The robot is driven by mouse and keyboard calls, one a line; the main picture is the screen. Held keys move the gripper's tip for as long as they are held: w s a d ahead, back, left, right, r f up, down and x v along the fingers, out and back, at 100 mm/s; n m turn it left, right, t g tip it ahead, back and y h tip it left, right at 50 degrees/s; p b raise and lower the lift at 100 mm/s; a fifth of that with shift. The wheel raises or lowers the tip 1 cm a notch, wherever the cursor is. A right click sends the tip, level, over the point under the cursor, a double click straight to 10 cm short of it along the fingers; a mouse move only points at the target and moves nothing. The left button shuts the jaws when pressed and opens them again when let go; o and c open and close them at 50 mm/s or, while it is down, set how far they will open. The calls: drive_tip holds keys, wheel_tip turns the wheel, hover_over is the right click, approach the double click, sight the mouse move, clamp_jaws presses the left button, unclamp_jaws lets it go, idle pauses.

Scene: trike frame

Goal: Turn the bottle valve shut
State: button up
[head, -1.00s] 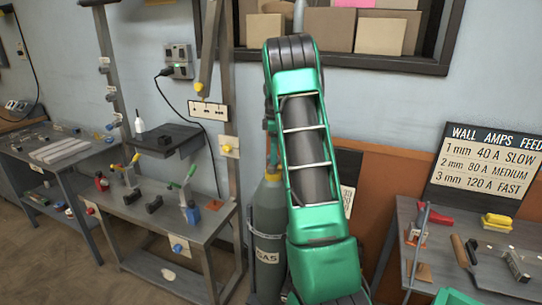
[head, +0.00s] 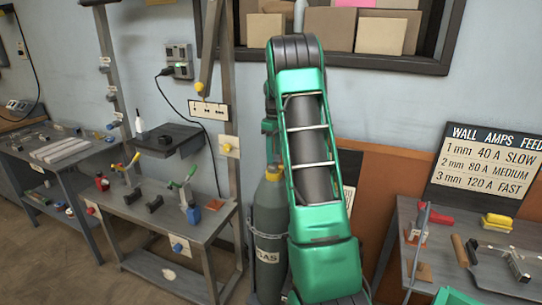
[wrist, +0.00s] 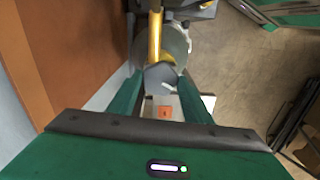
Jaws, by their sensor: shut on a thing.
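The grey gas bottle (head: 268,222), with a white GAS label, stands upright just left of my arm in the head view. A yellow stem (wrist: 155,36) runs up from the knob in that picture, with the rounded grey bottle top (wrist: 177,46) behind. The exact finger contact is hard to see.
A grey workbench (head: 140,208) with clamps and small tools stands left of the bottle. A second bench (head: 455,245) with tools and a wall sign (head: 484,165) is at right. An orange-brown wall panel (wrist: 75,45) runs close beside my gripper in the wrist view.

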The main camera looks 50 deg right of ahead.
drive_tip(key=m, duration=0.7)
drive_tip(key=shift+s, duration=0.1)
drive_tip(key=m, duration=1.5)
drive_tip(key=shift+m, duration=0.4)
drive_tip(key=m, duration=0.3)
drive_tip(key=shift+m, duration=2.2)
